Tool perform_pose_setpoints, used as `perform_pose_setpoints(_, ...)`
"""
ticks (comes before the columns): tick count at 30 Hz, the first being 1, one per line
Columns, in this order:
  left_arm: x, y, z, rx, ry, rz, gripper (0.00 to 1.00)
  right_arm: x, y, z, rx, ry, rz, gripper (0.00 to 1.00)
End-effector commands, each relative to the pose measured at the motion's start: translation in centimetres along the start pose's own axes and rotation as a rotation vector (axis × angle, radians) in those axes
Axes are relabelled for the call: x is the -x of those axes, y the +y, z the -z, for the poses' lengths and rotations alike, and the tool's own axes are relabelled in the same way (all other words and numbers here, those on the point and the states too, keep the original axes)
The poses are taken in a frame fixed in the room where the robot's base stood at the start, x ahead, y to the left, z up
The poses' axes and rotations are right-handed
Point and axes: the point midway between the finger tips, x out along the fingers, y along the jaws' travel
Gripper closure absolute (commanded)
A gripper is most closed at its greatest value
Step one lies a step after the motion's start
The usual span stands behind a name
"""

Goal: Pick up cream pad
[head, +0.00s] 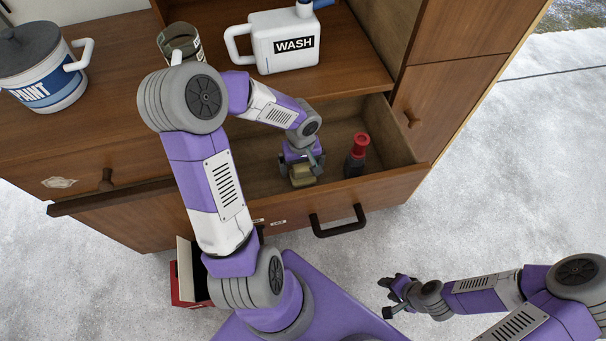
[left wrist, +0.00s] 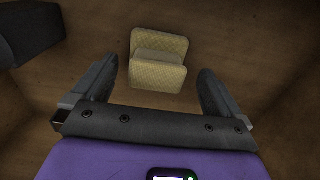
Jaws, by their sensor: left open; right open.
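The cream pad (left wrist: 158,62) lies on the drawer floor in the left wrist view, ahead of my left gripper and between the lines of its two fingers. It also shows in the head view (head: 302,177), partly hidden by the gripper. My left gripper (left wrist: 155,88) is open and reaches down into the open drawer (head: 262,183); its fingers appear apart from the pad. My right gripper (head: 388,297) is open and empty, over the grey floor at the lower right of the head view.
A dark bottle with a red cap (head: 357,155) stands in the drawer to the right of the pad. The drawer's front wall (head: 385,187) is close to my left gripper. A white WASH jug (head: 280,42) and a PAINT can (head: 40,75) stand on the cabinet. A red box (head: 182,284) is below.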

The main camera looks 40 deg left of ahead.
Motion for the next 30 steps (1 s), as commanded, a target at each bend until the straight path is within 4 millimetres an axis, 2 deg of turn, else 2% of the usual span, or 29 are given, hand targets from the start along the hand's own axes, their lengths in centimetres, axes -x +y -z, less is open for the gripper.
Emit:
perform_pose_setpoints(1, -1.1, 0.1, -0.2, -0.001, -0.005, 0.001, 0.0, -0.4, 0.1, 0.0, 0.0, 0.0, 0.0, 0.57)
perform_pose_setpoints(6, -3.5, 0.2, -0.2, 0.0, -0.003, 0.001, 0.0, -1.1, 0.4, 0.0, 0.0, -0.001, 0.0, 0.57)
perform_pose_setpoints(16, -4.0, 0.2, -0.1, 0.0, 0.0, -0.001, 0.0, -1.1, 0.4, 0.0, 0.0, -0.001, 0.0, 0.57)
perform_pose_setpoints(26, -3.9, 0.2, -0.1, 0.0, 0.0, -0.001, 0.51, -1.1, 0.4, 0.0, 0.0, -0.001, 0.0, 0.57)
perform_pose_setpoints(30, -3.9, 0.2, -0.1, 0.0, 0.0, -0.001, 0.53, -1.1, 0.4, 0.0, 0.0, -0.001, 0.0, 0.57)
